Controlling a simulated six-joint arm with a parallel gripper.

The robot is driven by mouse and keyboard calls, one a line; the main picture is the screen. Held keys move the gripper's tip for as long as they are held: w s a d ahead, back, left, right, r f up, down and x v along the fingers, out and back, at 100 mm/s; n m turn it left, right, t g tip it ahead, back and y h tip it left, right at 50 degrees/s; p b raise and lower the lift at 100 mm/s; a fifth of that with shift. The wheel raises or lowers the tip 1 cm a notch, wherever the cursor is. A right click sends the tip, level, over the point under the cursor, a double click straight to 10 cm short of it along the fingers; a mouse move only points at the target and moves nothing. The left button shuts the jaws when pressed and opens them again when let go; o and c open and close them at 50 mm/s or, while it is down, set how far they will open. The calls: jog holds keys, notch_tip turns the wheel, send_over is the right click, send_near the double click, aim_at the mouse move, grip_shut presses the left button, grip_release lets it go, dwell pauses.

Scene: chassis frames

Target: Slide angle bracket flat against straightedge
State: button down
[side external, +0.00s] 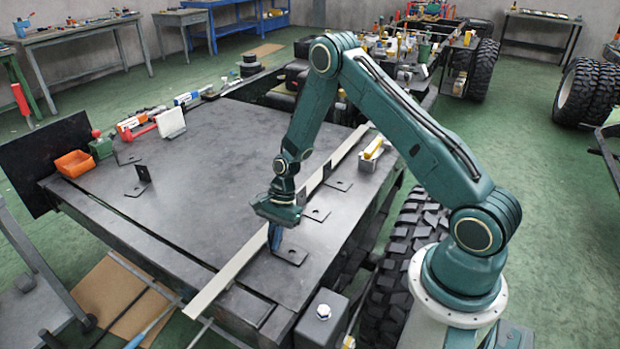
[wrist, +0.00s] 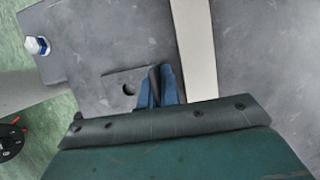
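The straightedge (side external: 235,265) is a long pale bar lying diagonally across the dark plate; it also shows in the wrist view (wrist: 195,45). The dark angle bracket (side external: 290,256) rests on the plate to the right of the straightedge, with a hole in its flat leg (wrist: 120,80). My gripper (side external: 275,240) points down at the bracket's upright leg. In the wrist view, its blue fingers (wrist: 159,85) are close together with the dark upright leg between them. The right finger stands between that leg and the straightedge, with a narrow gap to the bar. The fingers partly hide the upright leg.
Two more brackets (side external: 316,213) (side external: 340,184) stand farther along the straightedge's right side. Others (side external: 136,190) (side external: 126,157) stand on the left of the plate (side external: 215,170). An orange bin (side external: 75,163) sits at the left edge. The plate's middle is clear.

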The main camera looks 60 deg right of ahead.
aim_at(273, 229)
jog(key=shift+f, duration=0.1)
jog(key=c, duration=1.5)
grip_release()
jog(key=shift+c, duration=0.2)
jog(key=shift+r, duration=3.5)
